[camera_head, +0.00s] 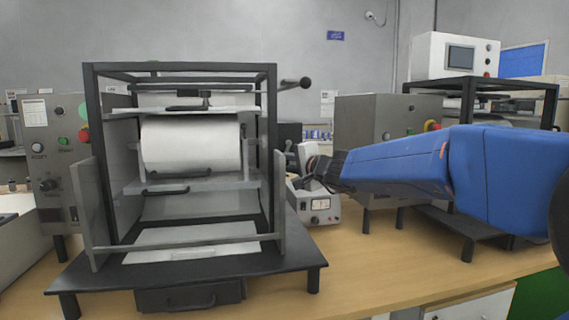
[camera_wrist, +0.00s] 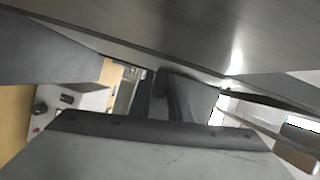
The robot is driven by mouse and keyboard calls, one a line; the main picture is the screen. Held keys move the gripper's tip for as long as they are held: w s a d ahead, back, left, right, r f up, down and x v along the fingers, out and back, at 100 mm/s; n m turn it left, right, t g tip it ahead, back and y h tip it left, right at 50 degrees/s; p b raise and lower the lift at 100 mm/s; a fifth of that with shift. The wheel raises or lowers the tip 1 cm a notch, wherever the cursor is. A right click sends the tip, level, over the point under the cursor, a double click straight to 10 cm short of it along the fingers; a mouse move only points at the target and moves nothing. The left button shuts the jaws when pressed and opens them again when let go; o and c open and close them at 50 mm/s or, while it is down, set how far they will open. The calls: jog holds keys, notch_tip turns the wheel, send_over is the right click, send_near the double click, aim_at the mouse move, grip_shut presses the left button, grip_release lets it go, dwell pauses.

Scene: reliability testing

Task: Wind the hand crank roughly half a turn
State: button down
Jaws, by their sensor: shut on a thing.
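The machine (camera_head: 270,115) is a black open frame with a white roll (camera_head: 190,146) inside, standing on the bench. A black knob on a short rod (camera_head: 293,84) sticks out at its upper right. My gripper (camera_head: 318,175) is at the machine's right side, below that knob, at the end of my blue arm. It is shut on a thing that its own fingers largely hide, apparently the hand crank. In the wrist view the dark fingers (camera_wrist: 166,98) are close together under a large grey metal surface (camera_wrist: 190,35). The crank's angle cannot be made out.
A small white instrument box (camera_head: 316,208) stands behind my gripper. A grey control box (camera_head: 375,135) with a red button and a second black-framed machine (camera_head: 468,95) stand to the right. Bare wooden bench (camera_head: 375,255) lies in front of them.

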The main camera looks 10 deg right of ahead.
jog(key=c, duration=1.7)
grip_release()
jog(key=shift+d, duration=0.1)
jog(key=v, duration=1.7)
jog(key=shift+s+d, duration=0.1)
jog(key=shift+s, duration=0.1)
